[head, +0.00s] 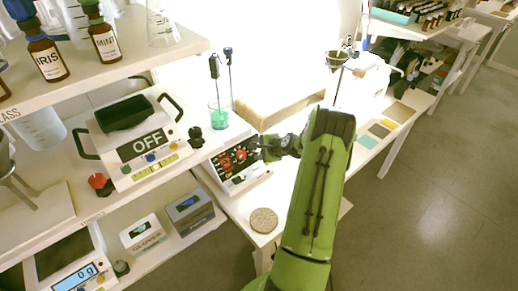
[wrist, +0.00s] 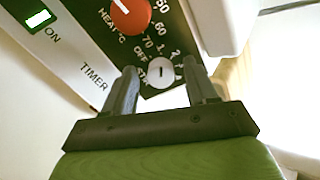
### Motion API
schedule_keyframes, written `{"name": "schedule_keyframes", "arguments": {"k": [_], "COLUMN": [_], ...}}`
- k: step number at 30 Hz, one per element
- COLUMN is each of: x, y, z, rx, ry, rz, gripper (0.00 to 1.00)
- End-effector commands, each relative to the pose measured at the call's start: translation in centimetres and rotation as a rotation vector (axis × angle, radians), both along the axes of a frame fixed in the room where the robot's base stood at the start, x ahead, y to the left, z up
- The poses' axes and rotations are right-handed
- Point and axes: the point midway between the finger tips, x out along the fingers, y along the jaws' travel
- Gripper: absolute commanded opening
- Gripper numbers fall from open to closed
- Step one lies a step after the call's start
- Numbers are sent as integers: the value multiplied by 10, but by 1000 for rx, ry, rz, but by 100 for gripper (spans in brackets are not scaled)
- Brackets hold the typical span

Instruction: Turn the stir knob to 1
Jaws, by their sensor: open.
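The hotplate stirrer's dark control panel (head: 232,160) faces me on the bench in the head view; its lettering is too small to read there. In the wrist view a small pale stir knob (wrist: 160,71) has a short dark mark, with OFF, 1 and 2 printed around its upper side. The mark's exact setting is hard to tell. My gripper (wrist: 161,78) is open, with one finger on each side of the stir knob and apparent gaps between. It also shows at the panel in the head view (head: 260,148), where it hides part of the panel's right side.
A larger red heat knob (wrist: 129,14) sits just above the stir knob. A beaker of green liquid (head: 218,115) stands behind the panel. A round cork-like mat (head: 264,220) lies on the bench in front.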

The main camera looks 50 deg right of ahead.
Motion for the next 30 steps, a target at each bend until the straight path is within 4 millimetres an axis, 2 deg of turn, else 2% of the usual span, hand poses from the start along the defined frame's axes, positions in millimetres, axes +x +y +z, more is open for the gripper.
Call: {"name": "schedule_keyframes", "arguments": {"k": [5,12,18,22,30], "x": [-24,-77,-111,-119,-120], "y": [1,5,9,10,11], "z": [21,66,93,99,99], "rx": [-2,-1,-2,0,-1], "ry": [1,1,1,0,0], "rz": [-5,-7,-4,-1,-1], "gripper": [57,57,57,57,57]}}
